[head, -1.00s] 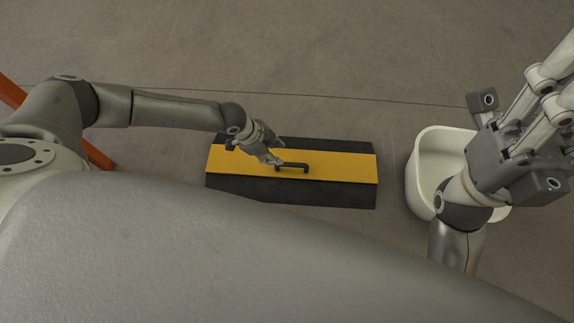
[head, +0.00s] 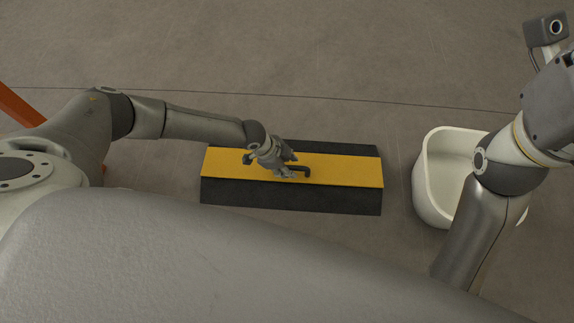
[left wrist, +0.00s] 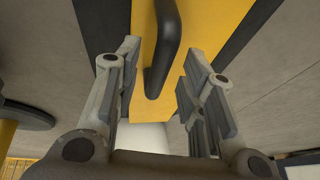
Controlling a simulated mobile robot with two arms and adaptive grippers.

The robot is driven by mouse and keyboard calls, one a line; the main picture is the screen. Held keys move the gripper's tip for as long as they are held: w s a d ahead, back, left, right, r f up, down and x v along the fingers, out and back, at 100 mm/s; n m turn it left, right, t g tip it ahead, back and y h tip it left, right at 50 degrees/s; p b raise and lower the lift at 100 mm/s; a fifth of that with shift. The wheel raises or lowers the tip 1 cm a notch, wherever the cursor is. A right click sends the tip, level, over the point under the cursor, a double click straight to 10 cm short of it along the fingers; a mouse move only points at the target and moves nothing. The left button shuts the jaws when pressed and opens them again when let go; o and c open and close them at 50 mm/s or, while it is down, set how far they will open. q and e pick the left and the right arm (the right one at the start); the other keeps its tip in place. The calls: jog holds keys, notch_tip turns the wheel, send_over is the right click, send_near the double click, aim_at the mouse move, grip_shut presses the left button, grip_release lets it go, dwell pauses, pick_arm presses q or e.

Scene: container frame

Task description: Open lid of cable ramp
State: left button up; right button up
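The cable ramp lies on the floor ahead, with black sloped sides (head: 250,195) and a yellow lid (head: 345,171) that lies flat and closed. A black bar handle (head: 306,171) stands on the lid's middle. My left gripper (head: 290,172) is over the lid at the handle's left part and hides some of it. In the left wrist view, my left gripper (left wrist: 155,90) is open, and the black handle (left wrist: 168,45) runs between its fingers, apart from both. The yellow lid (left wrist: 215,25) lies behind it. My right arm is at the right; its gripper's fingers are out of the picture.
A white open bin (head: 432,185) stands on the floor right of the ramp, partly behind my right arm. An orange bar (head: 18,105) shows at the far left. The floor beyond the ramp is clear.

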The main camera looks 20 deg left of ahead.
pick_arm(q)
grip_shut()
